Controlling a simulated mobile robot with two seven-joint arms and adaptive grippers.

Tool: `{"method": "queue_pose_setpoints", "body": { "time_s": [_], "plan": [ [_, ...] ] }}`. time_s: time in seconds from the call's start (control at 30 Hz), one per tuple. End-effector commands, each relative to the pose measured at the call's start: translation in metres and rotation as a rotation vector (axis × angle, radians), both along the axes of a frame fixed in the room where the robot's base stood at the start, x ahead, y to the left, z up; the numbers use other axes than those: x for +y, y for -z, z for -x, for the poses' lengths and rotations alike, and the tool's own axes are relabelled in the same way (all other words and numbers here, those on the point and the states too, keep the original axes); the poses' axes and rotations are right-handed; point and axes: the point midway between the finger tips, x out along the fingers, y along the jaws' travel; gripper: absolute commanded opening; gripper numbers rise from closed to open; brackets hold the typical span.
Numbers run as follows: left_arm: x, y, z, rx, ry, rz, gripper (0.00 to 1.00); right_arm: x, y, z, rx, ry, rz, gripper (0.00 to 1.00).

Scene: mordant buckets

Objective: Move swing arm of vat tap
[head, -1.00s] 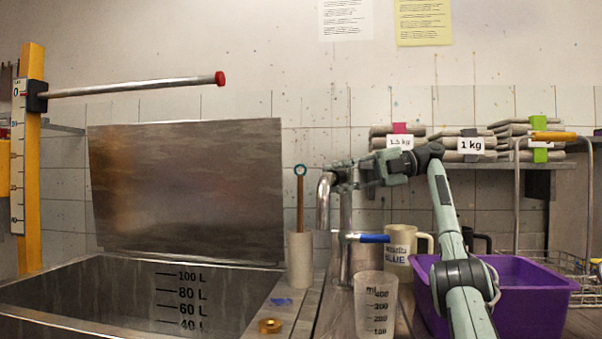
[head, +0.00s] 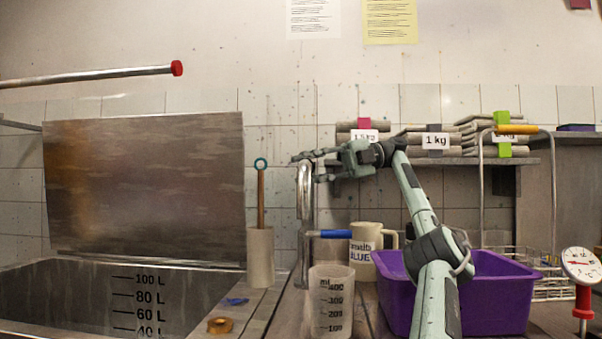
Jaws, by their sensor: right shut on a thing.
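The vat tap is a grey metal post with a bent pipe, its swing arm (head: 302,195), standing right of the vat. A blue-handled lever (head: 336,234) sticks out to the right from its lower part. The swing arm almost lines up with the post in the head view. My right gripper (head: 312,165) reaches in from the right and is shut on the top of the swing arm. The fingers partly hide the top of the tap. The steel vat (head: 80,290), with litre marks inside, lies at the left. My left gripper is out of view.
A measuring beaker (head: 331,300) stands in front of the tap. A marked mug (head: 363,252) and a purple tub (head: 505,300) are to the right.

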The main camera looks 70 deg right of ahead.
Motion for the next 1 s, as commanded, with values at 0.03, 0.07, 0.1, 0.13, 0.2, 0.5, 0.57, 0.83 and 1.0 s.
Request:
{"method": "queue_pose_setpoints", "body": {
  "time_s": [0.03, 0.07, 0.1, 0.13, 0.2, 0.5, 0.57, 0.83, 1.0],
  "plan": [
    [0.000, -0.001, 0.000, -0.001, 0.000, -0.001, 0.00, -0.001, 0.000, 0.001, 0.001, 0.005, -0.002, 0.00],
    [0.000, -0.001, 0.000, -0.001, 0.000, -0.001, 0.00, -0.001, 0.000, 0.001, 0.001, 0.005, -0.002, 0.00],
    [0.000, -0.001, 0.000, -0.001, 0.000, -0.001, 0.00, -0.001, 0.000, 0.001, 0.001, 0.005, -0.002, 0.00],
    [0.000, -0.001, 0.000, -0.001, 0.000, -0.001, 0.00, -0.001, -0.001, 0.001, 0.001, 0.005, -0.003, 0.00],
    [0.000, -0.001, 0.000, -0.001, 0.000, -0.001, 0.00, -0.001, -0.001, 0.001, 0.001, 0.004, -0.003, 0.00],
    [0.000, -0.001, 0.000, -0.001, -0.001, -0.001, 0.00, 0.000, -0.001, 0.001, 0.001, 0.004, -0.002, 0.48],
    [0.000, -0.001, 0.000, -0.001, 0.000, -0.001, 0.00, 0.000, 0.000, 0.001, 0.001, 0.003, -0.003, 0.49],
    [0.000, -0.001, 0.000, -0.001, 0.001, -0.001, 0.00, 0.000, -0.001, 0.000, 0.001, 0.000, -0.002, 0.49],
    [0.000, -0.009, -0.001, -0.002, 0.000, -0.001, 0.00, -0.001, -0.003, -0.010, 0.000, -0.005, 0.000, 0.49]
  ]
}}
